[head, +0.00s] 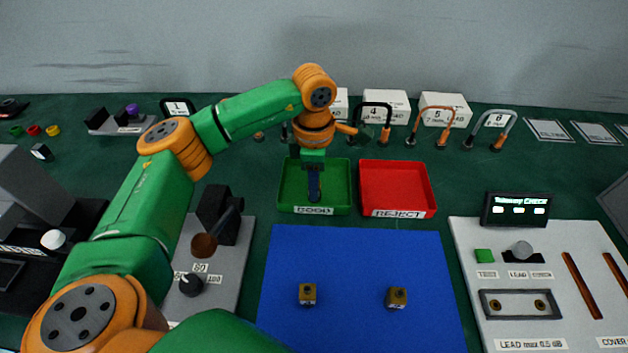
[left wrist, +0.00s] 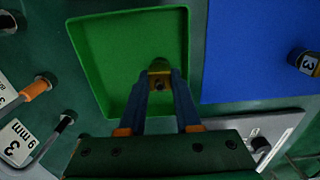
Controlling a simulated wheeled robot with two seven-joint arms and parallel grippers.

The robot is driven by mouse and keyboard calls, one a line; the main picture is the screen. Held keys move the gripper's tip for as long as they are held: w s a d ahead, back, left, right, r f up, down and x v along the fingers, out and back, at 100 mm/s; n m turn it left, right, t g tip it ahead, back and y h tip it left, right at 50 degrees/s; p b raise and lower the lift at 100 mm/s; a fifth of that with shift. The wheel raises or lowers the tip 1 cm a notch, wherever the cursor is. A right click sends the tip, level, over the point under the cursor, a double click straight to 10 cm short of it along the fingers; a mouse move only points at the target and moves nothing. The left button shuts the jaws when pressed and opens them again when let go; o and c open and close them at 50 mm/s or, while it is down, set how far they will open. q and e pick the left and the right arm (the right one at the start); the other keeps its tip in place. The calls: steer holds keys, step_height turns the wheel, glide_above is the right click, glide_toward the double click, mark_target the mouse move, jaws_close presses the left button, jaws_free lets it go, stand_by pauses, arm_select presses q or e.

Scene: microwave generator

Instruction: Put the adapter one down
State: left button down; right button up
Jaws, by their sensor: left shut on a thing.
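My left gripper (head: 314,196) reaches down over the green tray labelled GOOD (head: 288,185). In the left wrist view its two blue fingers (left wrist: 160,84) are shut on a small brass adapter (left wrist: 159,65) with a dark round top. The adapter is over the inside of the green tray (left wrist: 100,55); I cannot tell whether it touches the floor. Its number is not readable, and the gripper hides it in the head view. Two other brass adapters, one at left (head: 307,294) and one at right (head: 397,298), stand on the blue mat. My right gripper is not in view.
A red REJECT tray (head: 397,185) stands right of the green one. The blue mat (head: 350,250) is mostly bare. A white test panel (head: 540,290) with a small display (head: 518,209) is at right. Numbered cable loops (head: 445,115) stand behind the trays. A grey panel (head: 235,270) is at left.

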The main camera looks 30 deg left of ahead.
arm_select(q)
steer(key=c, duration=0.9)
jaws_free()
steer(key=shift+f, duration=0.1)
step_height(320, 180, up, 12)
steer(key=p, duration=0.1)
steer(key=shift+r, duration=0.2)
